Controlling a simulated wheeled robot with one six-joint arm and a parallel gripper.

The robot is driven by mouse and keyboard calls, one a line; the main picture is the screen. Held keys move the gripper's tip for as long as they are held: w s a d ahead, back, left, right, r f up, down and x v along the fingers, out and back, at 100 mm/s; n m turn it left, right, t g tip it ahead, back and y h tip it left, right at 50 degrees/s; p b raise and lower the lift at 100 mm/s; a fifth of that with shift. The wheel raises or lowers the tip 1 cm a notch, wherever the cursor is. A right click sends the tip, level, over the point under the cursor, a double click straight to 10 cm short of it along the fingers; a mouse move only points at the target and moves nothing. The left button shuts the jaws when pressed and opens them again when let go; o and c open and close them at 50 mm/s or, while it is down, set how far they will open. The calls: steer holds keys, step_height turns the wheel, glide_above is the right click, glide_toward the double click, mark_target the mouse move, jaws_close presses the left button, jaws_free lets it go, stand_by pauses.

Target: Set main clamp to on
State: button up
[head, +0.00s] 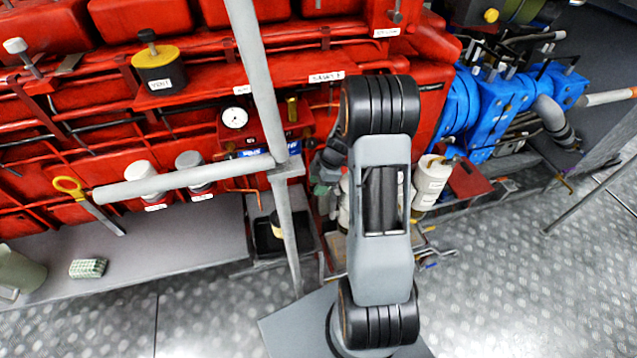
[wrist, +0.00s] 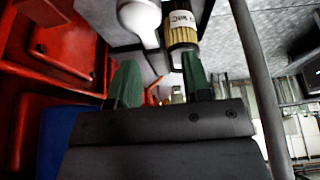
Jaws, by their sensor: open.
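My gripper (wrist: 160,76) shows in the wrist view as two green fingers, apart, with nothing held between them. Beyond the fingers are a white rounded object (wrist: 141,18) and a ribbed yellow-brown cylinder (wrist: 182,36). The cylinder carries a white label with dark letters that I cannot read surely. It lies close above the right finger in the picture; I cannot tell whether they touch. No part is clearly readable as the main clamp in either view. In the head view my arm covers the middle of the machine, and the gripper cannot be made out surely.
The red engine (head: 100,95) fills the left and middle of the head view. A blue unit (head: 490,105) with pipes stands at right. A yellow-handled tool (head: 70,187) and a white-topped fitting (head: 143,175) are at left. The patterned metal floor (head: 520,290) is clear at lower right.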

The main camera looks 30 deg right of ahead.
jaws_close()
stand_by(0.4)
